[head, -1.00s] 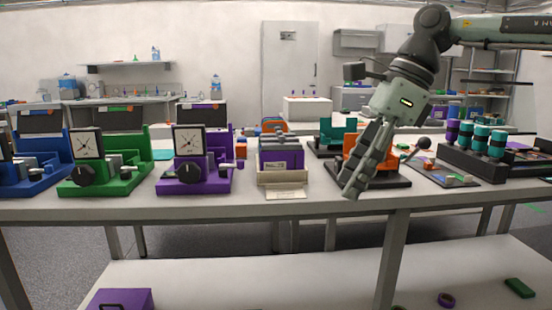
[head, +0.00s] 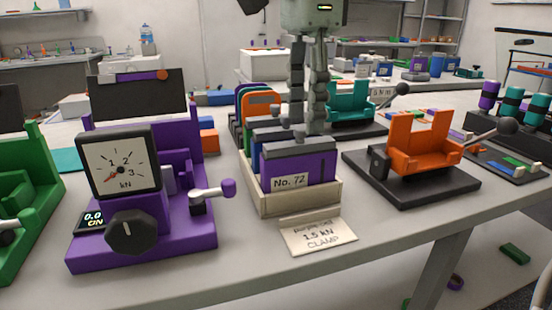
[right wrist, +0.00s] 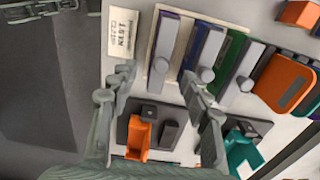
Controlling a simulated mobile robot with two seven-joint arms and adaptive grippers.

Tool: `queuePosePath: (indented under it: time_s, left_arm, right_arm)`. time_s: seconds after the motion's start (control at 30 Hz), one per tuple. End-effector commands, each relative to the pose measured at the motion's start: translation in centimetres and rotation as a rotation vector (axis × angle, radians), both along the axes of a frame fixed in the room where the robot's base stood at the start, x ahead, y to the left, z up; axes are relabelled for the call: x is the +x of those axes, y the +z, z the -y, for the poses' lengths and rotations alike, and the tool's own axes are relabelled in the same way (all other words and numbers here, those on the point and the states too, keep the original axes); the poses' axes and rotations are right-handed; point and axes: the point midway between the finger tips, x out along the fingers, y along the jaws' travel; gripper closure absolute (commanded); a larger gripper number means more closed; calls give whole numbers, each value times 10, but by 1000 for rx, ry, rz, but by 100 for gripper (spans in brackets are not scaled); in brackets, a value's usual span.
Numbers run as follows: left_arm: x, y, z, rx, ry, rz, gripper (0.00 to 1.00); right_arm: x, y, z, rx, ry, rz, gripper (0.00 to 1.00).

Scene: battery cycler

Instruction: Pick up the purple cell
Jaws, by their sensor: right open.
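The purple cell (head: 308,166), marked "No. 72", stands upright at the front of a pale open tray (head: 268,199). It has a grey top with a knob. In the right wrist view the purple cell (right wrist: 157,57) is at the tray's left end. My right gripper (head: 307,127) points down, open and empty, and overlaps the cells in the head view. In the right wrist view my right gripper (right wrist: 158,75) has its fingers spread, one left of the tray, the other near the blue and green cells. The exact height gap is unclear.
A card (head: 318,236) lies in front. A purple press (head: 140,215) with a gauge is to the left. An orange clamp fixture (head: 420,150) with a lever is to the right, a teal one (head: 350,105) behind.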

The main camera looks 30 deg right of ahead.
Motion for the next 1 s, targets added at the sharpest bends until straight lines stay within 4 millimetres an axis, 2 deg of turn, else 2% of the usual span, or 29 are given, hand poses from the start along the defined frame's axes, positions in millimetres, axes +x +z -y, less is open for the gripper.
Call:
queuePosePath:
  time_s: [0.13,0.3,0.5,0.63,0.93,1.0]
  left_arm:
    - [-9,-5,0,1,0,-18,60]
    - [-17,-8,0,2,1,-32,60]
    - [-12,-1,1,-1,-2,-16,60]
    - [-9,-5,0,-2,-1,-13,60]
    - [-10,-8,0,-2,-1,-18,60]
    - [-10,-8,0,-2,-1,-17,60]
  right_arm:
    - [-1,-7,0,-1,1,-2,52]
    - [-1,-27,-1,0,1,-3,52]
    - [0,-54,-5,0,2,-5,52]
    - [0,-71,-5,0,0,-2,52]
    - [1,-78,-5,1,-3,1,52]
    - [1,-78,-5,1,-2,1,58]
